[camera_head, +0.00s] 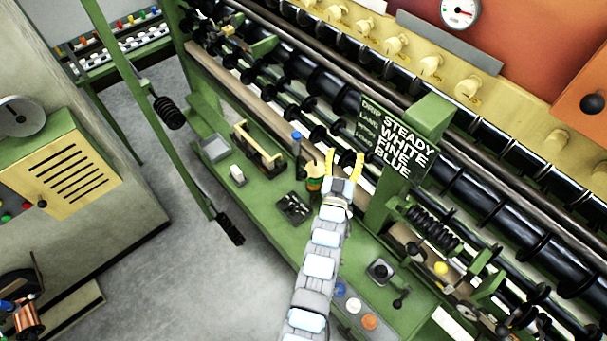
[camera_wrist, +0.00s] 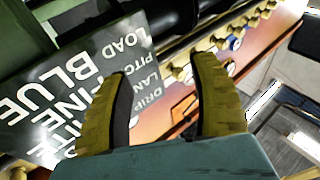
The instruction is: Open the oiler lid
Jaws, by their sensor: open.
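My gripper (camera_head: 345,158) has two yellow fingers spread apart, with nothing between them. It is in the middle of the head view, just left of the black sign. In the wrist view the open fingers (camera_wrist: 161,72) overlap the sign's right edge in the picture. A small tan-topped container with green and orange bands (camera_head: 314,182) stands just left of my gripper; it may be the oiler, but I cannot tell. Its lid cannot be made out clearly, and the container is not recognisable in the wrist view.
The black sign (camera_head: 392,146) reads "STEADY WHITE FINE BLUE" and also shows in the wrist view (camera_wrist: 75,95). A blue-topped post (camera_head: 297,143) stands left of the container. The green shelf (camera_head: 262,195) carries a small dark tray (camera_head: 294,208). Black rollers (camera_head: 330,85) run behind.

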